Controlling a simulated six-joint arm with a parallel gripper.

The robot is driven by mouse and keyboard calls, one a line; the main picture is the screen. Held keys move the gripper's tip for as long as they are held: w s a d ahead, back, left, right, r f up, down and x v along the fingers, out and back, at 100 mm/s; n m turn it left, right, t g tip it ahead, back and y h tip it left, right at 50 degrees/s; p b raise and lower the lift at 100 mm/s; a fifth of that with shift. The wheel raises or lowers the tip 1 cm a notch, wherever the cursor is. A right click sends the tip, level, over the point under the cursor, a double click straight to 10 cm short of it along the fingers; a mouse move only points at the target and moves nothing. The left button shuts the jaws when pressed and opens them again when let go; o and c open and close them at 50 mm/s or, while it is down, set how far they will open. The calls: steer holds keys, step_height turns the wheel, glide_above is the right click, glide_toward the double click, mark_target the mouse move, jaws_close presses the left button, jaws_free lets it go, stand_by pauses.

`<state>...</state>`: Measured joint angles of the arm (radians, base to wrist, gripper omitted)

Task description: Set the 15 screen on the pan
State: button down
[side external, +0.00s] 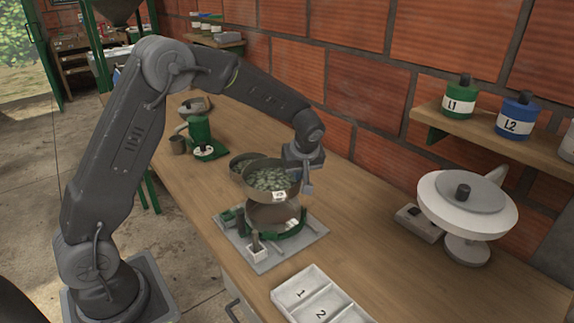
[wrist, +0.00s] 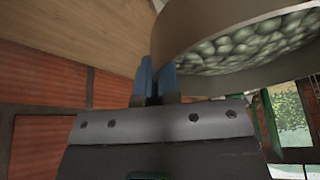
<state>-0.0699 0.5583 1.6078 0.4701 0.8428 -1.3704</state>
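A round brown screen (side external: 268,193) full of green beans has a small white tag on its front, too small to read. It is above the pan (side external: 272,217), a brown round vessel in a green holder; the exact gap is hard to tell. My gripper (side external: 299,177) is at the screen's right edge. In the wrist view, the blue fingers (wrist: 157,82) are close together at the rim of the bean-filled screen (wrist: 180,38) and appear shut on it. The screen looks about level. The pan's inside is partly hidden by the screen.
Another round vessel (side external: 240,160) stands just behind. A green device (side external: 201,137) is farther back. A white numbered tray (side external: 318,297) lies in front, and a white scale-like machine (side external: 467,222) stands to the right. The bench between them is clear.

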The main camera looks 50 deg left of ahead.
steer(key=shift+f, duration=2.7)
steer(key=shift+f, duration=0.5)
steer(key=c, duration=1.3)
jaws_free()
steer(key=shift+o, duration=0.2)
steer(key=v, duration=1.3)
steer(key=shift+d+r, duration=0.2)
steer(key=shift+r, duration=0.15)
